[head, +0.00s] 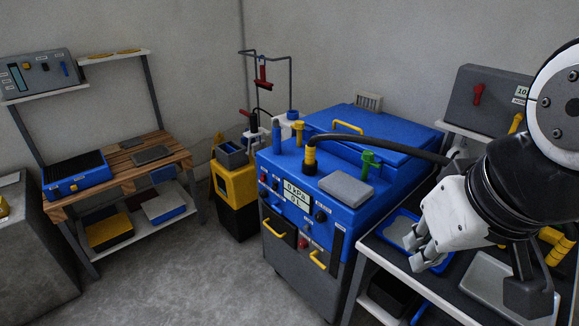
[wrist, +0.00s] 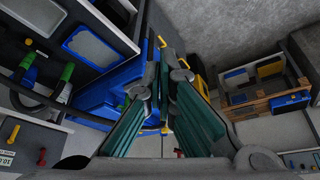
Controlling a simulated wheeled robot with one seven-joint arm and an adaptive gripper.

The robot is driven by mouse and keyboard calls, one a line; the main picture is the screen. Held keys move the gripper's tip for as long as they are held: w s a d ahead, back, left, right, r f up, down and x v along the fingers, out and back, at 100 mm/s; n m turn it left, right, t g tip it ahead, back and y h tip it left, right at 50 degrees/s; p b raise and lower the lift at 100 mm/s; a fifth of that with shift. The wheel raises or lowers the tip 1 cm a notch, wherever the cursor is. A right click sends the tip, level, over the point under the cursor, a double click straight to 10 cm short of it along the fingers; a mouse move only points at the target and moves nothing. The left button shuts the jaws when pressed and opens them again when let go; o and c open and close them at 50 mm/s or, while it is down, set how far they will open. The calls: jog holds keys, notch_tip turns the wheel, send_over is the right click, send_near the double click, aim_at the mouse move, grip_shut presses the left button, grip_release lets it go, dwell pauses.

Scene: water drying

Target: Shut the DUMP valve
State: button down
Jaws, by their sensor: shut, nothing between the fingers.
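The blue machine (head: 385,125) stands at the centre with a hose and several handles on top. A green handle (head: 368,163), a yellow one (head: 298,132) and a blue one (head: 277,138) stand upright on it. A small display reading 0 kPa (head: 296,192) is on its front. No DUMP label is legible, so I cannot tell which handle is the DUMP valve. My gripper (head: 414,244) is shut and empty, right of the machine, above the dark bench. In the wrist view my gripper (wrist: 164,62) has its fingertips together, with part of the blue machine behind them.
The dark bench (head: 395,268) with trays lies beneath my gripper. A grey panel with a red lever (head: 478,94) stands behind it. A black hose (head: 385,148) arches over the machine towards my arm. A wooden bench (head: 130,160) stands at left; the floor (head: 200,275) between is clear.

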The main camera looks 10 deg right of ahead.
jog(key=shift+w, duration=0.2)
jog(key=shift+w+a, duration=0.1)
jog(key=w+f+m+g+h+b, duration=0.1)
jog(key=w+f+m+b, duration=0.2)
jog(key=w+f+b, duration=0.55)
jog(key=w+f+m+g+h+b, duration=0.1)
jog(key=w+f+m+b, duration=0.25)
jog(key=w+f, duration=0.9)
jog(key=w+a+f+m+g+b, duration=0.1)
jog(key=w+f+m+b, duration=0.3)
jog(key=w+f+b, duration=0.5)
jog(key=w+a+f, duration=0.1)
jog(key=w+f, duration=0.9)
jog(key=f, duration=0.4)
jog(key=shift+w+a, duration=0.15)
jog(key=shift+w, duration=0.15)
jog(key=shift+b, duration=0.3)
